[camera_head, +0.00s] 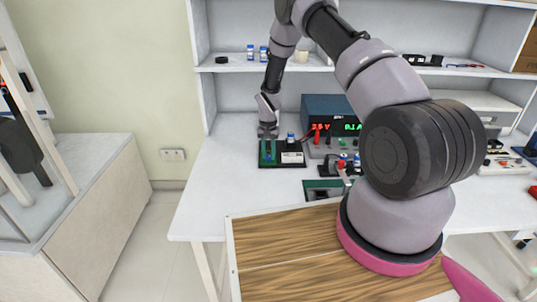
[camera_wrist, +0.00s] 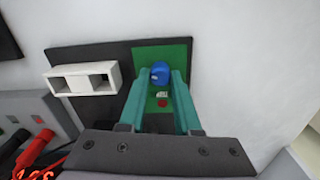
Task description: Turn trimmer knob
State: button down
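The blue trimmer knob (camera_wrist: 160,71) stands on a green board (camera_wrist: 178,50) at one end of a dark base plate. In the head view, the green board (camera_head: 264,162) sits at the left of the bench equipment, with the knob hidden or too small to make out. My gripper (camera_wrist: 159,80) points down at it, its two teal fingers on either side of the knob. A gap shows between the fingers and the knob, so the gripper looks open. In the head view, my gripper (camera_head: 268,147) is right over the board.
A white block with openings (camera_wrist: 85,78) sits beside the green board on the base plate (camera_wrist: 75,52). Red and black plugs (camera_wrist: 32,150) stand on a grey device nearby. A blue instrument with lit displays (camera_head: 322,103) stands behind. The white bench (camera_head: 215,190) is clear to the left.

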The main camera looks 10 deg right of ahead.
jog(key=shift+n, duration=1.2)
jog(key=c, duration=0.6)
grip_release()
notch_tip(320, 180, up, 11)
jog(key=shift+a+f, duration=0.1)
